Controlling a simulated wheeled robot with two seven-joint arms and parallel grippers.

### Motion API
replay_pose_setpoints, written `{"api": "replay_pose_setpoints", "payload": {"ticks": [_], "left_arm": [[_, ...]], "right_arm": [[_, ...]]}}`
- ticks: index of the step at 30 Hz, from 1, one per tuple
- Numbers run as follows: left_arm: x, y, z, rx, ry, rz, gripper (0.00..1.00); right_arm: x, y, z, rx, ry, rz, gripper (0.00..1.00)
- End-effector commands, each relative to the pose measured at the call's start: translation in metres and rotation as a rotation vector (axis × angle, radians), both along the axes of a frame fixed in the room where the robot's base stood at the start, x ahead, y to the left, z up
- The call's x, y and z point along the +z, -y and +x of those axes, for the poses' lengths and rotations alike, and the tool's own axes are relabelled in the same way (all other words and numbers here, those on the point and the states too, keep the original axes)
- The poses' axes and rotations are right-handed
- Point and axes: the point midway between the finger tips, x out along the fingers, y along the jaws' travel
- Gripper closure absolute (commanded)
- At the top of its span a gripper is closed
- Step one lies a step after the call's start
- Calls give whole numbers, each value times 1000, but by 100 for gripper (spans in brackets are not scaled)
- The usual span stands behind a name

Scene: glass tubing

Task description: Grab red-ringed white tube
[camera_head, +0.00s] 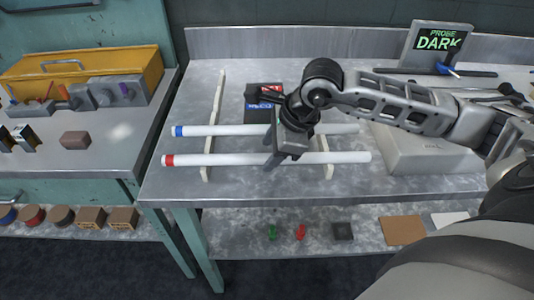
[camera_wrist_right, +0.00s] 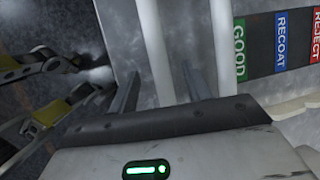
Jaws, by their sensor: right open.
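The red-ringed white tube (camera_head: 225,160) lies left to right across two pale supports near the table's front, its red ring at the left end. A blue-ringed white tube (camera_head: 225,130) lies parallel behind it. My right gripper (camera_head: 284,157) is over the middle of the red-ringed tube and hides part of it. In the right wrist view my right gripper (camera_wrist_right: 161,72) is open. A white tube (camera_wrist_right: 152,40), seemingly the red-ringed one, runs between its fingers. The other tube (camera_wrist_right: 221,45) is outside the right finger, nearer the labels. Contact is unclear. My left gripper is not seen.
A label panel (camera_head: 264,90) lies behind the tubes; it reads GOOD, RECOAT, REJECT in the wrist view (camera_wrist_right: 280,40). A grey block (camera_head: 425,155) stands to the right. A sign reading PROBE DARK (camera_head: 438,42) is at the back. The table is clear left of the tubes.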

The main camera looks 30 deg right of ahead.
Motion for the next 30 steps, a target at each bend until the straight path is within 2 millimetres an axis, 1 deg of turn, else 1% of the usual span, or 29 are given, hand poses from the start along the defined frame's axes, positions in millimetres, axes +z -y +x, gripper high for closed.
{"api": "replay_pose_setpoints", "payload": {"ticks": [4,11,12,14,15,17,18,26,30], "left_arm": [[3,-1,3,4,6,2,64],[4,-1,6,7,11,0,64],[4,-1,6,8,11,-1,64],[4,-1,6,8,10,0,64],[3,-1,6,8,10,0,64],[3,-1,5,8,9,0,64],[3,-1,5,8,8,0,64],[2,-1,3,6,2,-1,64],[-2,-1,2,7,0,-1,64]], "right_arm": [[-14,-4,6,0,-1,2,51],[-17,-4,7,0,1,1,51],[-17,-4,7,0,1,1,54],[-17,-4,7,0,1,1,71],[-17,-4,7,0,1,1,82],[-17,-4,7,0,1,1,99],[-17,-4,7,0,1,1,100],[-16,-4,7,0,2,1,100],[-11,-4,8,0,6,1,100]]}}
